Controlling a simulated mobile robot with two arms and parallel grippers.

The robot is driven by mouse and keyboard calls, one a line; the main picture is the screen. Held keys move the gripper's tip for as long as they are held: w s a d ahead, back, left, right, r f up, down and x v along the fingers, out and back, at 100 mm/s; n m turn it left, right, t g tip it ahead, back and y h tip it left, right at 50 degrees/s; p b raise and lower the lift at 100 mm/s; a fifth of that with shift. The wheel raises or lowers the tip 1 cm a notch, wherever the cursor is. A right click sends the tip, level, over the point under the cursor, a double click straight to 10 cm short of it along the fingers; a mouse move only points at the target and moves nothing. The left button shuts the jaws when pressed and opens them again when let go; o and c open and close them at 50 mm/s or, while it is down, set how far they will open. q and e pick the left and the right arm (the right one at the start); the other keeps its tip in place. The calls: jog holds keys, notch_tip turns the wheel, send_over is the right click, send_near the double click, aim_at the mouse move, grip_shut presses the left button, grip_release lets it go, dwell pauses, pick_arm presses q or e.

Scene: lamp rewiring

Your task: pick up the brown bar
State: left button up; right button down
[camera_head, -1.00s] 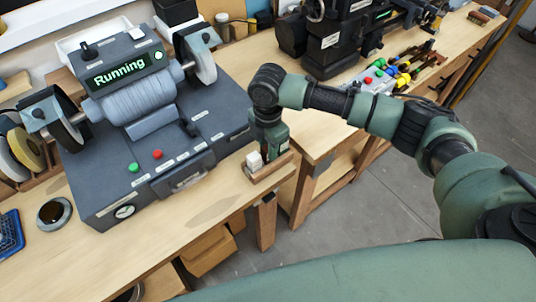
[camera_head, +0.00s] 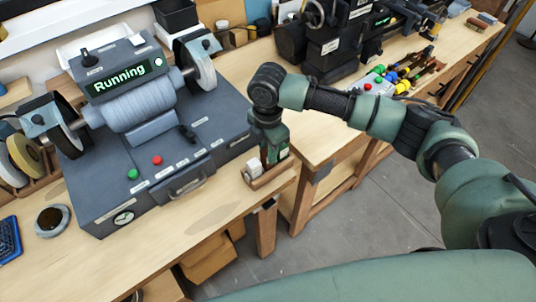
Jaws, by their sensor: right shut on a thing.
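The brown bar (camera_head: 273,177) is a short wooden-looking strip at the front right corner of the near bench, to the right of the grey grinder. My right gripper (camera_head: 266,170) points down from above and is shut on the bar. The gripper hides the bar's middle. I cannot tell whether the bar touches the bench top or is slightly above it. A small white block (camera_head: 254,166) shows at the gripper's left side, over the bar. My left gripper is not in view.
The grey bench grinder (camera_head: 140,108), with a "Running" display, fills the bench left of my right gripper. A second bench (camera_head: 330,138) with a dark machine and colourful-handled tools stands behind and right. Bare bench top (camera_head: 215,205) lies in front of the grinder.

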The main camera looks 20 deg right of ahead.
notch_tip(320, 180, up, 18)
jog(key=b, duration=0.3)
jog(key=shift+r, duration=0.2)
